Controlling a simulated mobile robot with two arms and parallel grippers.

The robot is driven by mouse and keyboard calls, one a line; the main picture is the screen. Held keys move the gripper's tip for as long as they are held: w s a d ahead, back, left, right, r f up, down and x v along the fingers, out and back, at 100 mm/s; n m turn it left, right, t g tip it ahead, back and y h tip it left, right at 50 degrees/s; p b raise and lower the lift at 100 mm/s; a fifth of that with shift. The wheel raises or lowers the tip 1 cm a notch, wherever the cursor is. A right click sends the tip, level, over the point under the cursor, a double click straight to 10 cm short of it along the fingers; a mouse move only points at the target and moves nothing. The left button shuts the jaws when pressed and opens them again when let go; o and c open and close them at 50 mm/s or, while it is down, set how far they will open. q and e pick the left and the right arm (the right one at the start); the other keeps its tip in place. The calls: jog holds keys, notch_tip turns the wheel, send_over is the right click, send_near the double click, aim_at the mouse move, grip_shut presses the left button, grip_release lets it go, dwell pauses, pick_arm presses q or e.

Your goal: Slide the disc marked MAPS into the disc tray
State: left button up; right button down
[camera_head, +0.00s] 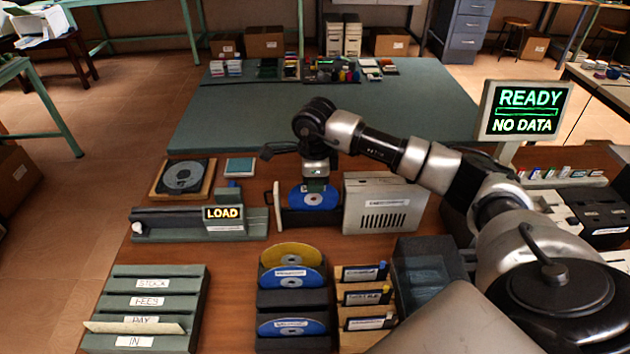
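A blue disc (313,199) with a white label stands upright at the dark disc tray (297,219), which adjoins the pale grey drive box (385,208). The label is too small to read, so I cannot tell whether it says MAPS. My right gripper (316,182) is at the disc's upper edge and appears shut on it. I cannot tell whether the disc's lower edge rests in the tray. My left gripper is not in view.
A black rack (291,345) in front holds one yellow and two blue discs. A LOAD sign (223,212) stands on a green device to the left. Labelled green slots (150,284) are at front left. A screen (526,111) reads READY, NO DATA.

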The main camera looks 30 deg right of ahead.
jog(key=shift+f+b, duration=0.85)
jog(key=shift+f, duration=0.4)
jog(key=c, duration=1.3)
grip_release()
jog(key=shift+r, duration=0.1)
jog(key=shift+r+p, duration=2.6)
jog(key=shift+r, duration=1.45)
jog(key=shift+f, duration=0.1)
